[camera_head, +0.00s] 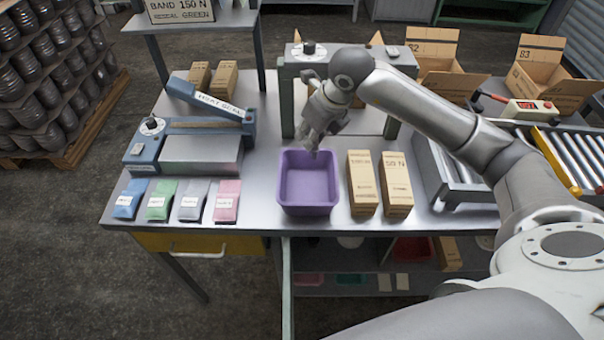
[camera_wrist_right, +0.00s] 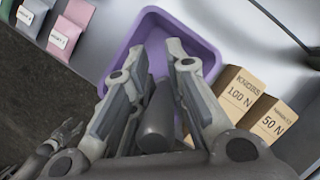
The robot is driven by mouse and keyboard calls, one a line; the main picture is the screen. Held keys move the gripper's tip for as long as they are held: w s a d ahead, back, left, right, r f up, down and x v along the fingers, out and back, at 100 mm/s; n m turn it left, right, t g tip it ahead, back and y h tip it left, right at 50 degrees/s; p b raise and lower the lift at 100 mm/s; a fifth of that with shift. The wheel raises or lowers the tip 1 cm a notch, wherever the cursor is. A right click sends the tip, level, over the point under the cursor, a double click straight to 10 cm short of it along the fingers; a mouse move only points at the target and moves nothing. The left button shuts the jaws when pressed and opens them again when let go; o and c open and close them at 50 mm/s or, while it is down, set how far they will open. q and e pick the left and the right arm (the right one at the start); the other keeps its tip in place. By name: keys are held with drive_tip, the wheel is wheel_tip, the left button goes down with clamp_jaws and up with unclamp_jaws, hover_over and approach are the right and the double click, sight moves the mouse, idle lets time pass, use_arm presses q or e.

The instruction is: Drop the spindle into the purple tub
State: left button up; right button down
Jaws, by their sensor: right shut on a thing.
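The purple tub (camera_head: 308,200) stands on the bench near its front edge and looks empty. My right gripper (camera_head: 314,145) is over the tub's back rim in the head view. In the right wrist view the right gripper (camera_wrist_right: 155,75) is shut on the spindle (camera_wrist_right: 157,118), a dark grey cylinder between its fingers. The tub's wall (camera_wrist_right: 202,35) shows beyond the fingertips there. In the head view the spindle cannot be made out. My left gripper (camera_wrist_right: 66,134) shows small at the lower left of the wrist view, fingers apart and empty, away from the tub.
Two cardboard boxes (camera_head: 362,184) stand close to the tub's right. Several coloured packets (camera_head: 187,200) lie to its left, in front of a blue heat sealer (camera_head: 190,125). A grey frame (camera_head: 288,90) stands behind the tub. A roller conveyor (camera_head: 572,160) is at the right.

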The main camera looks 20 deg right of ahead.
drive_tip(key=shift+s+f+b, duration=0.25)
drive_tip(key=shift+f+b, duration=0.05)
drive_tip(key=shift+f, duration=0.45)
wheel_tip(320, 180, down, 4)
drive_tip(key=shift+w+f+b, duration=0.1)
drive_tip(key=shift+b, duration=0.8)
drive_tip(key=c, duration=1.3)
unclamp_jaws()
drive_tip(key=shift+c, duration=0.2)
drive_tip(key=v, duration=1.2)
